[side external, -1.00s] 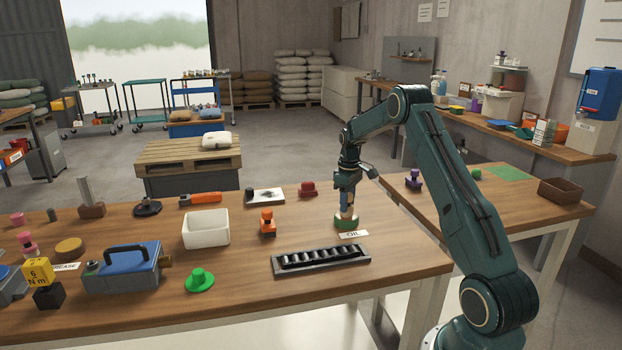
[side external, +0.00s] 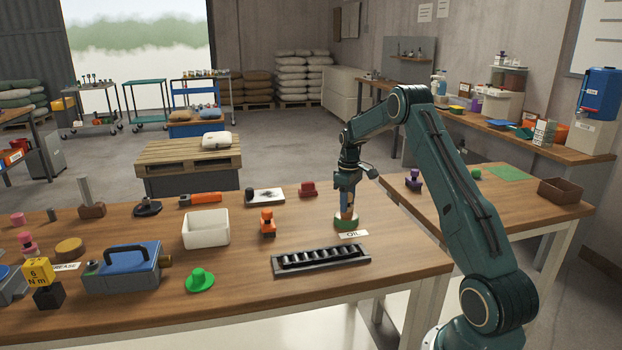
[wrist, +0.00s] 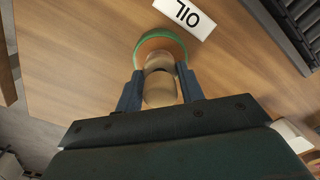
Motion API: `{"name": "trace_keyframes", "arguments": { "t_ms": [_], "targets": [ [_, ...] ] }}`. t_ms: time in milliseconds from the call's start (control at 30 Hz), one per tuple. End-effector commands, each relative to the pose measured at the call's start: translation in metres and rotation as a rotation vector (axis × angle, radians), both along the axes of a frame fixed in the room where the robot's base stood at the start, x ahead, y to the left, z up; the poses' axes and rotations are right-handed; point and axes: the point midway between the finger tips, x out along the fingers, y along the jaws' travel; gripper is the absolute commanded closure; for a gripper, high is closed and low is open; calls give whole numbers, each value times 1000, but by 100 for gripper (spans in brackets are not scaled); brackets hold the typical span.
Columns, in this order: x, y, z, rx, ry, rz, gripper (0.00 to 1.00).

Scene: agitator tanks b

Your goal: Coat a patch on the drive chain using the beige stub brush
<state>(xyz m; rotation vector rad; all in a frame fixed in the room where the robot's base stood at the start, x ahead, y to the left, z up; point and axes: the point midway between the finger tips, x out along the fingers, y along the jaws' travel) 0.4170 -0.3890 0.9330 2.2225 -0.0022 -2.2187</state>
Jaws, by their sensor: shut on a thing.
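My gripper (side external: 347,205) is shut on the beige stub brush (wrist: 160,88), which stands roughly upright between the two blue fingers in the wrist view. The brush's lower end is at a round green-rimmed oil dish (side external: 340,227) with a brownish inside. The dish also shows in the wrist view (wrist: 150,35). The brush tip is hidden, so I cannot tell how deep it sits. The drive chain (side external: 322,259), a row of dark rollers in a grey frame, lies on the table in front of the dish. It shows partly at the top right of the wrist view (wrist: 285,30).
A white card marked OIL (side external: 353,235) lies beside the dish. An orange knobbed piece (side external: 267,222), a white bin (side external: 206,229) and a green hat-shaped piece (side external: 200,281) stand to the left. Bare tabletop lies between the orange piece and the dish.

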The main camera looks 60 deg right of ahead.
Motion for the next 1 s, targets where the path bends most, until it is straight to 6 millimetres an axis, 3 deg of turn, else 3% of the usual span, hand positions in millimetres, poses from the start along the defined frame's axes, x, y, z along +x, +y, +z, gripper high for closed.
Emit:
{"name": "trace_keyframes", "arguments": {
  "t_ms": [233, 1000],
  "targets": [
    [0, 0, 2, 2, 2, 0, 85],
    [0, 0, 47, 0, 0, 0, 85]
  ]
}}
